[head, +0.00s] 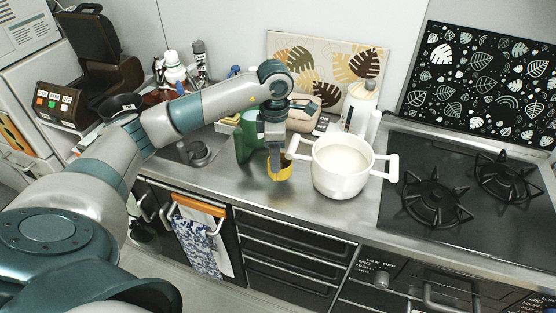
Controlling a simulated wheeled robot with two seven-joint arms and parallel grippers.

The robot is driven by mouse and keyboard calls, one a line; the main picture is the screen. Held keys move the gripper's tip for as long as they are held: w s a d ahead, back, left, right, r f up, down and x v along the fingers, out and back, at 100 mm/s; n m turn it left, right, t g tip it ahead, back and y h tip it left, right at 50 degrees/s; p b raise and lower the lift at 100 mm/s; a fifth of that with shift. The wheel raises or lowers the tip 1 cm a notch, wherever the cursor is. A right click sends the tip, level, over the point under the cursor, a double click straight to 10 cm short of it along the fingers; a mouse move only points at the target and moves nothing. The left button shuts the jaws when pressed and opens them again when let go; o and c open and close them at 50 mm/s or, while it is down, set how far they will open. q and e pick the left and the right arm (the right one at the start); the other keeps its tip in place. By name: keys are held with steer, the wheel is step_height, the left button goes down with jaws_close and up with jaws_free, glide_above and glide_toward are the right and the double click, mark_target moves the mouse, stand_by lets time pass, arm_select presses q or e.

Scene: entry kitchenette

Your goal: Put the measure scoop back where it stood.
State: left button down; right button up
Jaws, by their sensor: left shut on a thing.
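The measure scoop (283,174) is yellow and small in the head view, low at the front part of the steel counter. My left gripper (275,157) points down and is shut on it. The fingers hide part of the scoop. I cannot tell whether the scoop touches the counter or hangs just above it. My right gripper is not in view.
A white two-handled pot (342,170) stands close to the right of the scoop. A green container (246,138) stands close behind on the left. Bottles (359,106) stand behind the pot. A black gas hob (460,190) lies to the right. Bare counter (228,180) shows left of the scoop.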

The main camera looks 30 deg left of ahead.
mark_target(286, 165)
arm_select(q)
steer(key=shift+w, duration=0.1)
steer(key=shift+w+a+r+p, duration=0.1)
steer(key=shift+w+p, duration=0.15)
steer(key=shift+w, duration=0.15)
steer(key=shift+w+a+r+p, duration=0.1)
steer(key=shift+w+p, duration=0.1)
steer(key=shift+w, duration=0.15)
steer(key=shift+w+f+p, duration=0.2)
steer(key=shift+f+p, duration=0.1)
steer(key=shift+p, duration=0.05)
step_height(286, 165, down, 2)
steer(key=shift+f+p, duration=0.1)
steer(key=shift+p, duration=0.45)
steer(key=shift+a+f, duration=0.1)
steer(key=shift+f, duration=0.25)
steer(key=shift+f, duration=0.1)
